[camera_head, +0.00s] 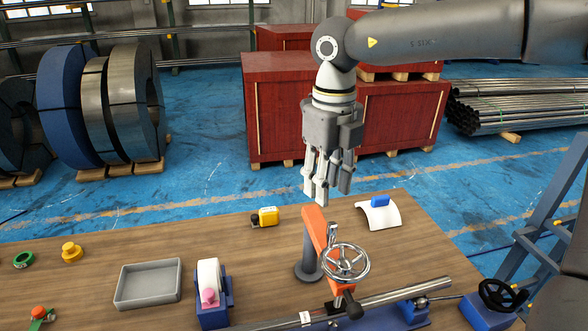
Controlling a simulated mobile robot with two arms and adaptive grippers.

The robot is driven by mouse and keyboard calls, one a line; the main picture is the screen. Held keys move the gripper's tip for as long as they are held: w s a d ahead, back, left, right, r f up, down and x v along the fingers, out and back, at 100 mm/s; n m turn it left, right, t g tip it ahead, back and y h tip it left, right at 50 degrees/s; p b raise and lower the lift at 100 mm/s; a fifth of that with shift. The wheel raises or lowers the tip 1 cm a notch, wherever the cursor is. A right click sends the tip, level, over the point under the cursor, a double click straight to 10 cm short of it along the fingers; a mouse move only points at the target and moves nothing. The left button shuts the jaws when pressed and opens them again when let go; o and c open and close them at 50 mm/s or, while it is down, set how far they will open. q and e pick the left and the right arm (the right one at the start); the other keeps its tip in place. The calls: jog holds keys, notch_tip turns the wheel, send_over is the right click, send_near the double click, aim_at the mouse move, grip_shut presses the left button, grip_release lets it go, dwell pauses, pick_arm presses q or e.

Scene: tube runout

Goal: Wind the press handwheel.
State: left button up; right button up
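A silver spoked handwheel (346,262) sits on an orange press arm (316,228), which stands on a dark round post (307,268) at the table's front middle. A small upright crank handle rises from the wheel's rim. A dark-knobbed part (352,308) shows below the wheel. My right gripper (330,192) points down above and behind the press, clear of the wheel. Its fingers look apart, with nothing between them. A second, black handwheel (502,294) sits on a blue block at the lower right. My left gripper is not in view.
The wooden table (230,240) holds a grey tray (148,284), a blue tape dispenser (210,295), a yellow-black item (265,217), a white curved sheet with a blue block (379,212), and a long metal tube (390,297) below the wheel. Red crates stand behind.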

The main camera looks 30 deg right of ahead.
aim_at(332, 223)
jog(key=shift+s+d+f+b, duration=0.4)
jog(key=shift+s+f+b, duration=0.1)
jog(key=shift+s+f, duration=0.1)
jog(key=shift+s+d+f+b, duration=0.35)
jog(key=shift+s+f+b, duration=0.15)
jog(key=shift+f, duration=0.1)
notch_tip(332, 223, down, 2)
jog(key=shift+w+a+f+b, duration=0.1)
jog(key=shift+w+a+b, duration=0.05)
jog(key=shift+b, duration=0.35)
notch_tip(332, 223, down, 5)
jog(key=b, duration=0.2)
jog(key=shift+w+b, duration=0.15)
jog(key=shift+b, duration=0.2)
jog(key=shift+w+a, duration=0.1)
jog(key=shift+w, duration=0.05)
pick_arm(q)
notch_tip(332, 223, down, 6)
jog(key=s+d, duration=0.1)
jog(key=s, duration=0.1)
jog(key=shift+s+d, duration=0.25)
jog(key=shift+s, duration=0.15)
